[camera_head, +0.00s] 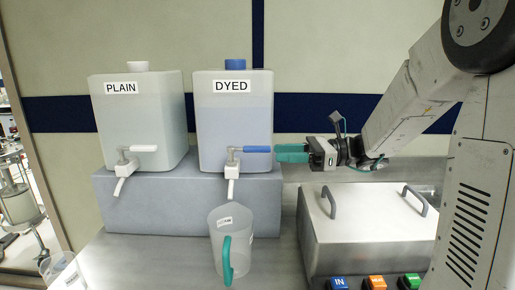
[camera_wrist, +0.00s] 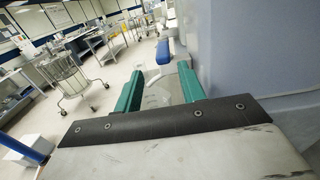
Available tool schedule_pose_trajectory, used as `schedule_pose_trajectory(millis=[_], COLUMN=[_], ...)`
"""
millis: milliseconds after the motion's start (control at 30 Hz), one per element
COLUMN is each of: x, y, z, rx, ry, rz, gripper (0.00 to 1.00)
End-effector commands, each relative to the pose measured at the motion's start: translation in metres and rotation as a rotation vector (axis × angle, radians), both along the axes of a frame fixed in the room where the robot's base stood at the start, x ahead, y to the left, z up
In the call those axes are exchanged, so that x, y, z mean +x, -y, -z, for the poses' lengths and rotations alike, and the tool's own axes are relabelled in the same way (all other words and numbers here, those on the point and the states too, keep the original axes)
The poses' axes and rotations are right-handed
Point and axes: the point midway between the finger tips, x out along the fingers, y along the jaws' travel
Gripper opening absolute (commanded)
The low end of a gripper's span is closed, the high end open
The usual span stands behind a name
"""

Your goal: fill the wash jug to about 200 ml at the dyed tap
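The wash jug (camera_head: 239,236), clear with a teal handle, stands upright under the spout of the dyed tap (camera_head: 232,166). No liquid shows in it and no stream shows from the spout. The dyed tank (camera_head: 207,119) holds pale bluish liquid. The tap's blue lever (camera_head: 257,149) points right, level. My gripper (camera_head: 279,152) has its teal fingers at the lever's free end. In the wrist view, the fingers (camera_wrist: 160,72) are apart, with the blue lever (camera_wrist: 163,52) just beyond and between their tips. Contact with the lever cannot be made out.
The plain tank (camera_head: 164,110) with its white-levered tap stands left on the same grey plinth (camera_head: 150,205). A steel lidded box (camera_head: 365,228) with two handles is at right, with coloured buttons (camera_head: 375,282) in front. Bare bench (camera_head: 150,260) lies left of the jug.

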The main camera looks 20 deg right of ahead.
Motion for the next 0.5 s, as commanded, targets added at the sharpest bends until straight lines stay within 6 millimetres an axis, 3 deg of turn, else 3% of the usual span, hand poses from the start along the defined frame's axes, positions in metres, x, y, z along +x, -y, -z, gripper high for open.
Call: schedule_pose_trajectory(millis=[167,500], x=[0.006,0.025], y=[0.002,-0.036], z=[-0.001,-0.001], rx=[0.012,0.010], ry=[-0.002,-0.001], rz=[0.028,0.040], gripper=[0.40,0.40])
